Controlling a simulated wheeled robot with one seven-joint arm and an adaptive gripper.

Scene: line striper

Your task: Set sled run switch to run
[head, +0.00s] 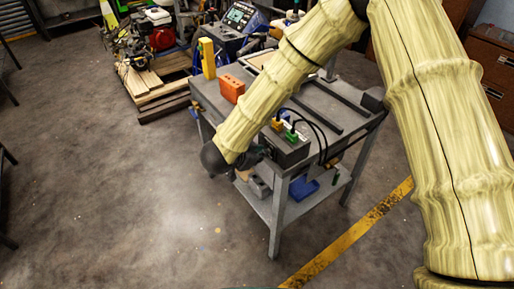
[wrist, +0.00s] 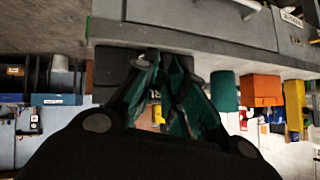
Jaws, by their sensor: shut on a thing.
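My gripper (wrist: 168,92) is in the middle of the wrist view. Its dark green-lined fingers are drawn close together at the front of the bench. A bit of a label with letters like "RU" (wrist: 154,120) shows between and just beyond them, so it appears to be shut on the sled run switch. The switch itself is mostly hidden by the fingers, and its position cannot be told. In the head view my gripper (head: 249,156) is a dark shape, partly behind my arm, beside the grey control box (head: 292,154) on the bench's front edge.
The grey bench (head: 207,93) carries an orange block (head: 231,89) and a yellow block (head: 207,58). Black cables (head: 318,132) loop from yellow and green plugs on the box. A blue machine (head: 231,40) and engine sled (head: 151,38) stand behind. The floor at left is clear.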

